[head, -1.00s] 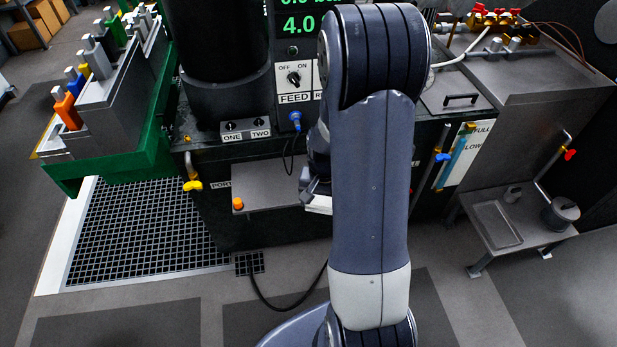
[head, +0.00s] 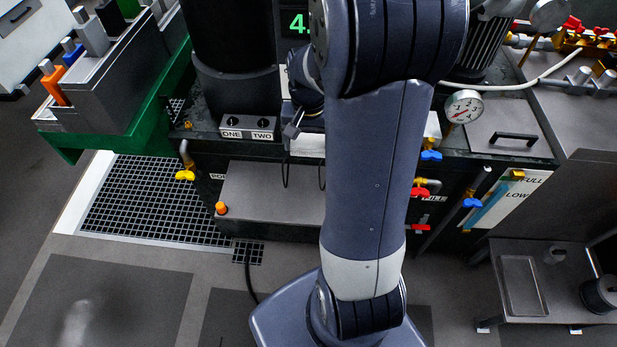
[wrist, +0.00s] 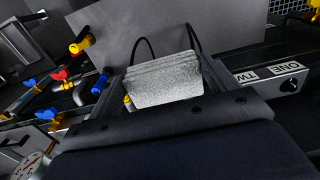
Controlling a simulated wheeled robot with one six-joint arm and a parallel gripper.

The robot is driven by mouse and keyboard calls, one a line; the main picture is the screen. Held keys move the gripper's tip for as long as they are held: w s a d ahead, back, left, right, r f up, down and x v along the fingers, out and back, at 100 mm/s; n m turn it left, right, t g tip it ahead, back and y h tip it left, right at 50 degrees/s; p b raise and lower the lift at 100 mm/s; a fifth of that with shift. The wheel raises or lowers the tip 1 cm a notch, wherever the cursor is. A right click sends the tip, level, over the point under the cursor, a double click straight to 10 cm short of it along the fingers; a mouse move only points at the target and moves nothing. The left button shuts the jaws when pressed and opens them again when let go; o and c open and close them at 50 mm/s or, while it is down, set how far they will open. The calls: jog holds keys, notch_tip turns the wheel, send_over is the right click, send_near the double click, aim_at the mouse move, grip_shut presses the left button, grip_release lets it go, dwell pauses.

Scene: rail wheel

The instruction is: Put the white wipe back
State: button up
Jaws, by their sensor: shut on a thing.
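The white wipe (wrist: 165,80) is a folded, speckled pale pad in the wrist view. My gripper (wrist: 164,88) is shut on it, with a finger at each side. In the head view my gripper (head: 292,132) shows at the left edge of my arm, in front of the machine below the black column. A white patch beside its fingers looks like the wipe (head: 309,146), partly hidden by my arm. A shallow grey tray (head: 541,300) lies on a low bench at the lower right, well apart from my gripper.
The low bench (head: 578,268) also carries a small dark pot (head: 602,294). A grey shelf (head: 270,190) with an orange button (head: 221,208) juts from the machine. Coloured valves and a gauge (head: 464,107) are right of my arm. Open floor lies at the lower left.

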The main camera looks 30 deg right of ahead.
aim_at(309, 156)
notch_tip(309, 156, down, 17)
jog(key=shift+r+b, duration=0.1)
jog(key=shift+b, duration=0.55)
jog(key=shift+f, duration=0.2)
jog(key=o, duration=0.8)
jog(key=shift+r, duration=0.15)
notch_tip(309, 156, up, 12)
jog(key=shift+r+p, duration=0.1)
jog(key=shift+p, duration=0.45)
